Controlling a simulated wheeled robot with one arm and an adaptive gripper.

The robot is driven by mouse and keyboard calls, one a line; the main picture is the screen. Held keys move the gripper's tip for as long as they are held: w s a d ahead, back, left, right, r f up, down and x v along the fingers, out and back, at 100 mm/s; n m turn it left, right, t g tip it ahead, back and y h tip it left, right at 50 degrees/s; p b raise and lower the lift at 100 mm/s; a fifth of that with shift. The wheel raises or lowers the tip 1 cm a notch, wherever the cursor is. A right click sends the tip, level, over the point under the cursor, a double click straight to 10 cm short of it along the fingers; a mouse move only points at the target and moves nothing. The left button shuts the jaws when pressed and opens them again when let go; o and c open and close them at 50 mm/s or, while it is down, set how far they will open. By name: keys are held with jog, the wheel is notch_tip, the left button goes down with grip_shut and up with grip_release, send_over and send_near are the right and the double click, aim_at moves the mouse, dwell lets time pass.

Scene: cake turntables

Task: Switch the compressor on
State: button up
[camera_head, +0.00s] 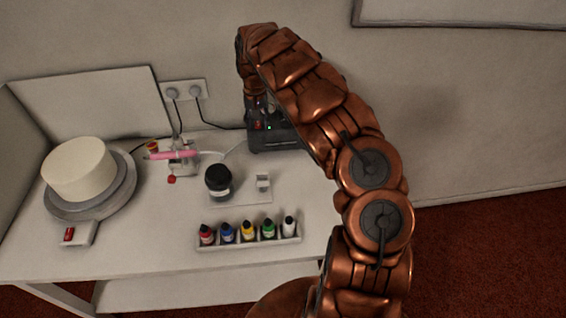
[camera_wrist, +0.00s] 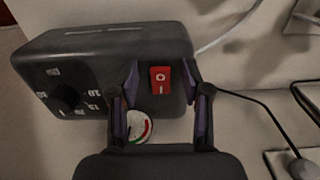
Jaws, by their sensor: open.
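The compressor (camera_head: 285,140) is a dark box at the back right of the table, partly hidden behind my arm. A small green light (camera_head: 269,127) shows on its front. In the wrist view the compressor (camera_wrist: 100,45) fills the upper left. Its red rocker switch (camera_wrist: 160,80) is marked O and I; which side is pressed in I cannot tell. My gripper (camera_wrist: 162,84) is open, its two purple-sided fingers either side of the switch, with nothing between them held. Whether a fingertip touches the housing is unclear. In the head view my gripper (camera_head: 257,112) is at the compressor's front.
On the table stand a cake (camera_head: 79,168) on a turntable (camera_head: 92,207), a pink airbrush (camera_head: 174,155), a black jar (camera_head: 218,181) and a rack (camera_head: 249,242) of several bottles. Cables run from the wall outlet (camera_head: 185,91).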

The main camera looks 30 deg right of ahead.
aim_at(258, 126)
notch_tip(258, 126, up, 8)
jog(key=b, duration=0.3)
jog(key=shift+f, duration=0.1)
jog(key=s+a+r+b, duration=0.1)
jog(key=s+a+b, duration=0.2)
jog(key=s, duration=1.1)
jog(key=s+a+r+g+b, duration=0.1)
jog(key=s+a+b, duration=0.2)
jog(key=s, duration=1.1)
jog(key=shift+a+r+n+h, duration=0.2)
jog(key=shift+n+h, duration=0.1)
jog(key=shift+h, duration=0.1)
